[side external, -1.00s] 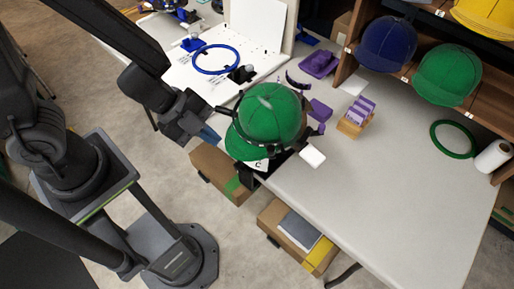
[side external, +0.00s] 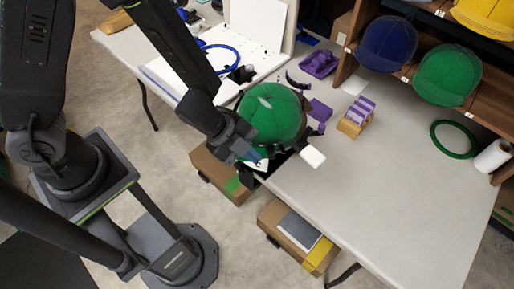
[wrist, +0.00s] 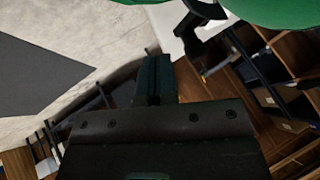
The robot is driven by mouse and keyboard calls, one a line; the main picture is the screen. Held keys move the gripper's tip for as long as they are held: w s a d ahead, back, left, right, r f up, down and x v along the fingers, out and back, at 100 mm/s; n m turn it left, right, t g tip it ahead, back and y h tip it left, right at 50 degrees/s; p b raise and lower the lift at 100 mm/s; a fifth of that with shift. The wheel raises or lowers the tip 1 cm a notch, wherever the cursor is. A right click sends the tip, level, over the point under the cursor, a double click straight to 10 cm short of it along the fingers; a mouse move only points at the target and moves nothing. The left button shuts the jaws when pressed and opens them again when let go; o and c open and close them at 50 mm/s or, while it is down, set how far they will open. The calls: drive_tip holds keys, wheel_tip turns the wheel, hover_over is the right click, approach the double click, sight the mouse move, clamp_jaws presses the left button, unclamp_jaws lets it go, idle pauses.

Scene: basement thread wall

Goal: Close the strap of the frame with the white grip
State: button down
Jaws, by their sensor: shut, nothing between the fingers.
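A green cap (side external: 268,112) sits on a black frame at the edge of the grey table. A white grip (side external: 313,157) sticks out to the right of the frame. A white tag (side external: 262,165) shows at the front of the cap. My gripper (side external: 252,156) is shut and empty, close in front of the cap's brim at the tag; I cannot tell whether it touches. The wrist view shows its closed fingers (wrist: 155,78) beside the green cap's edge (wrist: 268,12) and a white piece. The strap is not clearly visible; my gripper and the cap hide much of the frame.
Purple pieces (side external: 320,64) and a small box with purple blocks (side external: 357,116) lie behind on the table. A blue hoop (side external: 222,58) is at the back left. Cardboard boxes (side external: 290,232) stand below the front edge.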

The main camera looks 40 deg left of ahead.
sight(272, 148)
drive_tip(key=shift+w+d+r, duration=0.1)
drive_tip(key=shift+w+d, duration=0.1)
drive_tip(key=shift+w, duration=0.6)
drive_tip(key=shift+w+d+r+n+t+y, duration=0.15)
drive_tip(key=shift+w+d+n, duration=0.15)
drive_tip(key=shift+w, duration=0.15)
drive_tip(key=shift+w+d+n+t+y, duration=0.1)
drive_tip(key=shift+w+d+n, duration=0.1)
drive_tip(key=shift+w+n, duration=0.15)
drive_tip(key=shift+w+d+r+n+t+y, duration=0.15)
drive_tip(key=shift+w+d+n, duration=0.1)
drive_tip(key=shift+w, duration=0.25)
drive_tip(key=shift+f, duration=0.1)
